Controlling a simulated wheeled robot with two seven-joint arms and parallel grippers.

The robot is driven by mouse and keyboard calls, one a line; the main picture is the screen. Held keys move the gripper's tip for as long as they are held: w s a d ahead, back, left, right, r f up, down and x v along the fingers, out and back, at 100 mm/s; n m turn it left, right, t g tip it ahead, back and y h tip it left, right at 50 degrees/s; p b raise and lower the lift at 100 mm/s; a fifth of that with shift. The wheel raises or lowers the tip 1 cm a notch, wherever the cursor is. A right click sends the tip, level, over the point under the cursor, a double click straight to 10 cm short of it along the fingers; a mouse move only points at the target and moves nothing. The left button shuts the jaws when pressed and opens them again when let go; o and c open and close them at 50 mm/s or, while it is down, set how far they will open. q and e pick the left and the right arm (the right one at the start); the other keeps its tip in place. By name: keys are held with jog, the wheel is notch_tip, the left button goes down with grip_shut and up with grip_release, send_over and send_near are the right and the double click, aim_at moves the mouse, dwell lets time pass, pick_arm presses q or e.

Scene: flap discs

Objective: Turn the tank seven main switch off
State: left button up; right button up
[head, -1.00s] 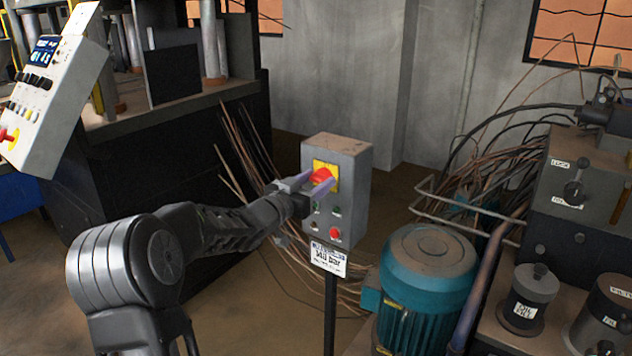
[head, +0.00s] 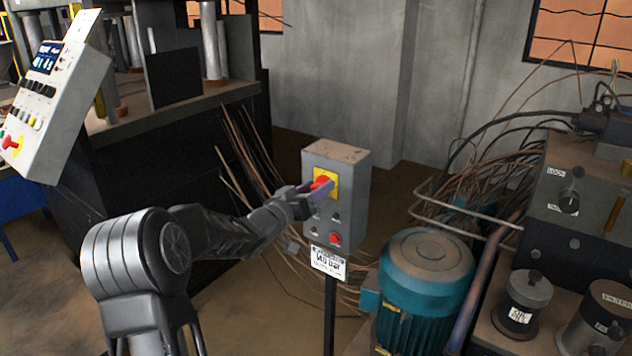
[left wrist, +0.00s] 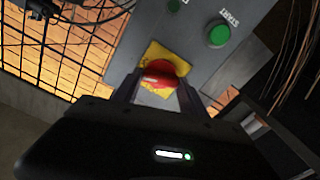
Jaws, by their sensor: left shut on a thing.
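A grey switch box (head: 352,212) stands on a thin black post in the middle of the head view. Its main switch is a red knob (head: 322,181) on a yellow plate (head: 332,176) near the top of the front. My left gripper (head: 318,190) is at this knob, with its fingers on either side of it. The left wrist view shows the red knob (left wrist: 160,72) between the two fingers (left wrist: 156,92), shut on it, with the yellow plate behind. The fingers partly hide the knob. My right gripper does not show.
Below the knob are small buttons, including a red one (head: 334,239), and a label (head: 327,262). A teal motor (head: 428,285) stands right of the post. Loose cables (head: 250,150) hang behind. A tilted control panel (head: 55,90) is at the left.

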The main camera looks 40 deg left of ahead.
pick_arm(q)
jog(key=n+p, duration=0.2)
jog(key=n, duration=0.1)
jog(key=shift+r+n+p, duration=0.1)
jog(key=shift+n+p, duration=0.25)
jog(key=shift+n, duration=0.05)
jog(key=n+p, duration=0.2)
jog(key=n, duration=0.2)
jog(key=shift+a+n+p, duration=0.1)
jog(key=shift+n+p, duration=0.2)
jog(key=shift+p, duration=0.05)
jog(key=n+p, duration=0.1)
jog(key=n, duration=0.2)
jog(key=shift+p, duration=0.4)
jog(key=shift+f+n+p, duration=0.3)
jog(key=shift+n+p, duration=0.2)
jog(key=shift+n, duration=0.8)
jog(key=o, duration=1.4)
jog(key=shift+c, duration=0.2)
jog(key=s+b, duration=0.1)
jog(key=s, duration=0.7)
jog(key=shift+b, duration=0.3)
